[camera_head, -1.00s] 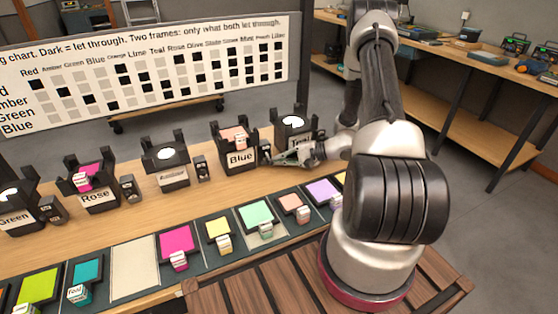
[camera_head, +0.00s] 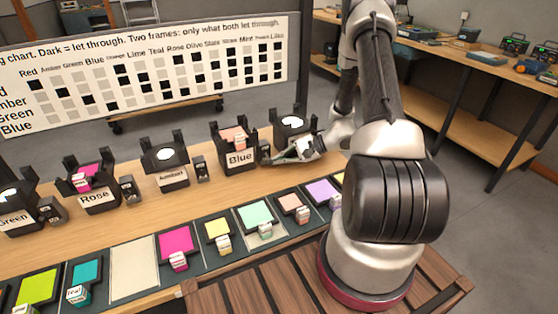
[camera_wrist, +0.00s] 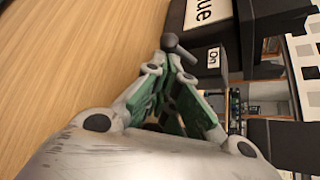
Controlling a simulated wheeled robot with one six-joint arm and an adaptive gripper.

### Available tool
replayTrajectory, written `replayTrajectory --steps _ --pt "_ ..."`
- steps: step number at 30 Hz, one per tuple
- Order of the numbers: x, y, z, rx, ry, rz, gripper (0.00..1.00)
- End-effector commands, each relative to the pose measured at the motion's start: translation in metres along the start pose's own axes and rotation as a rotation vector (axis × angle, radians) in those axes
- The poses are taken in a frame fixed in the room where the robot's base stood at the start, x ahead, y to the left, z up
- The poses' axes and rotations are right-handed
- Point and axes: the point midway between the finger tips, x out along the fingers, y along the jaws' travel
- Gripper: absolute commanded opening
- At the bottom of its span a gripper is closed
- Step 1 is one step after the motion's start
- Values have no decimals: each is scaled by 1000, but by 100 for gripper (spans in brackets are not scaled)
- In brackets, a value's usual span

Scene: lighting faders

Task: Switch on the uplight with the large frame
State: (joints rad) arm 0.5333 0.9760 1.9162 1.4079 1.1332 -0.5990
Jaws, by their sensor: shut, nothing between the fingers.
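The Blue uplight (camera_head: 238,158) is a black box with a salmon frame (camera_head: 234,135) on top. The Rose uplight (camera_head: 97,200) holds a pink frame (camera_head: 82,182); I cannot judge the two frame sizes surely. A small black switch box (camera_head: 265,151) stands just right of Blue. In the wrist view the switch box (camera_wrist: 207,66) shows an "On" label and a grey round-ended lever (camera_wrist: 179,47). My gripper (camera_head: 271,160) is shut and empty, low in front of this switch. In the wrist view its fingertips (camera_wrist: 168,62) are at the lever; contact is unclear.
Other uplights stand left, including Green (camera_head: 14,217), each with a switch box beside it. One more uplight (camera_head: 291,124) stands behind my gripper, its label hidden. A dark rack (camera_head: 205,252) of coloured frames runs along the front. A chart board (camera_head: 150,70) stands behind.

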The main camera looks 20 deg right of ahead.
Motion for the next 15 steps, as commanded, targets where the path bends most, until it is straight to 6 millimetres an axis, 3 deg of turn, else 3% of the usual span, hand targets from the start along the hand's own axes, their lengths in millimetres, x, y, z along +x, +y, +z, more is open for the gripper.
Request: replayTrajectory --steps 15 --pt "-8 -5 11 52 -1 40 0"
